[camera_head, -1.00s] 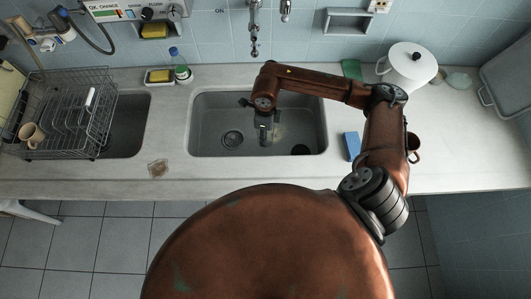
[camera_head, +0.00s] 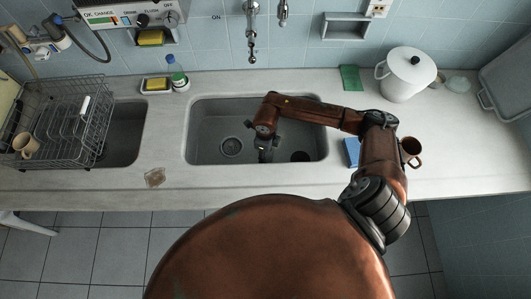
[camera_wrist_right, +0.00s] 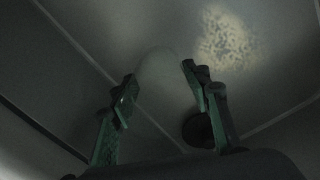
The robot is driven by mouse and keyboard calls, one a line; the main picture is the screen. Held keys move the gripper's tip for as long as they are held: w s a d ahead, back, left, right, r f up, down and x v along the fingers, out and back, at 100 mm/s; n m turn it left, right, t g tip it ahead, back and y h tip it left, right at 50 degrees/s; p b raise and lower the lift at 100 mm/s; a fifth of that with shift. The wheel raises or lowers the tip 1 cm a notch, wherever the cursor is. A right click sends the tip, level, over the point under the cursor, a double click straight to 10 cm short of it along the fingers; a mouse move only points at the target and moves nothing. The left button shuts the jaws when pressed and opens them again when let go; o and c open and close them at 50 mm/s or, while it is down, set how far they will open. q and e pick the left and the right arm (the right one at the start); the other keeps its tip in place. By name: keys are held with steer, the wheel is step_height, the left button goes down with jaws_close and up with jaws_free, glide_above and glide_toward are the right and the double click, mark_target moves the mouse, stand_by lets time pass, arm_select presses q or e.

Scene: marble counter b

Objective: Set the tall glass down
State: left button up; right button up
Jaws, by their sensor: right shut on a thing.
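My right gripper (camera_head: 266,154) is over or inside the grey sink (camera_head: 213,120), near its front wall. In the right wrist view my right gripper's green fingers (camera_wrist_right: 159,78) stand apart, with the tall glass (camera_wrist_right: 157,66) between them. The glass is clear and shows only as a faint pale curved outline. I cannot make out the glass in the head view, nor whether its base touches the sink floor. My left gripper is not in view.
A drain (camera_head: 231,147) and a dark round spot (camera_head: 300,157) are in the sink. A blue sponge (camera_head: 352,152) and a brown mug (camera_head: 410,151) are to the right, near a white pot (camera_head: 406,74). A dish rack (camera_head: 60,120) stands left.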

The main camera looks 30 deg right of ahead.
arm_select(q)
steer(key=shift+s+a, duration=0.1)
arm_select(e)
steer(key=shift+f, duration=0.15)
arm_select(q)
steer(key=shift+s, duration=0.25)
arm_select(e)
steer(key=o, duration=1.3)
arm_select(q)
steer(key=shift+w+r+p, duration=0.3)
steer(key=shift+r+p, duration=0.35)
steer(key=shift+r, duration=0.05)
arm_select(e)
step_height(320, 180, up, 12)
steer(key=shift+r, duration=0.25)
